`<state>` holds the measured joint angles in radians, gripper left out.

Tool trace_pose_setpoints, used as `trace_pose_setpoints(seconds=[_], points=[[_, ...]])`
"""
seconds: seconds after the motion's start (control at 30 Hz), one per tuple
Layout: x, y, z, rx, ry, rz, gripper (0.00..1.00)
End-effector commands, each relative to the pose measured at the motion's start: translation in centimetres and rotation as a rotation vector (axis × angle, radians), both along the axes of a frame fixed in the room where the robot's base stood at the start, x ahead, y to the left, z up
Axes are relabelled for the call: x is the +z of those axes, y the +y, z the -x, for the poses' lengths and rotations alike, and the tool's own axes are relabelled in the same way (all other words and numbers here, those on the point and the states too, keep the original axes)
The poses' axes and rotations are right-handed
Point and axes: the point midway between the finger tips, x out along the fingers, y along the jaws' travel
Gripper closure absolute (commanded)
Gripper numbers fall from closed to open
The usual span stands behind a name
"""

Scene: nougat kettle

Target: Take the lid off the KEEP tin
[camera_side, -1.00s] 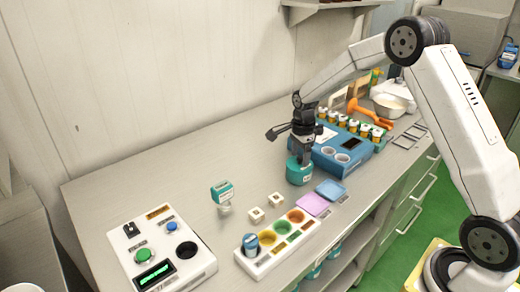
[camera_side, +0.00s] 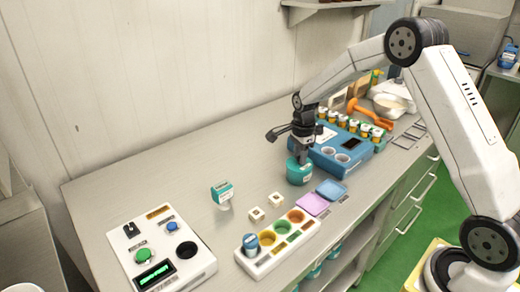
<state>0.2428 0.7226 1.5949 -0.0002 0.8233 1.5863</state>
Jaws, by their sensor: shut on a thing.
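A round teal tin (camera_side: 299,174) with a small pale label stands on the grey worktop, left of the blue machine. The label is too small to read, so I cannot tell for sure that it is the KEEP tin. My gripper (camera_side: 303,158) points down at the tin's top and is shut on its lid. The fingertips hide much of the lid, and I cannot tell whether it is apart from the tin's body. Another teal-and-white labelled thing (camera_side: 222,194) stands further left on the worktop.
Two small white blocks (camera_side: 256,214) and a white tray with coloured wells (camera_side: 248,264) are in front. The blue machine (camera_side: 340,150) stands close behind right. A control box (camera_side: 205,262) is at left.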

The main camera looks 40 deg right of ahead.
Motion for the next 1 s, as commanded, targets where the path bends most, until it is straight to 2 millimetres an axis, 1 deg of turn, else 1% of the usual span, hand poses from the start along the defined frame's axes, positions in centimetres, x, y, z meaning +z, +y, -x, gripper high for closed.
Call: trace_pose_setpoints(seconds=[0.27,0.47,0.57,0.77,1.0], points=[[0.4,0.0,0.0,0.000,-0.001,0.000,1.00],[1.9,0.0,-0.1,0.000,-0.002,0.001,1.00],[3.3,0.0,-0.1,0.000,-0.004,0.001,1.00],[5.2,0.3,1.7,0.000,-0.002,0.001,1.00],[8.3,0.8,4.1,-0.001,-0.003,0.001,1.00]])
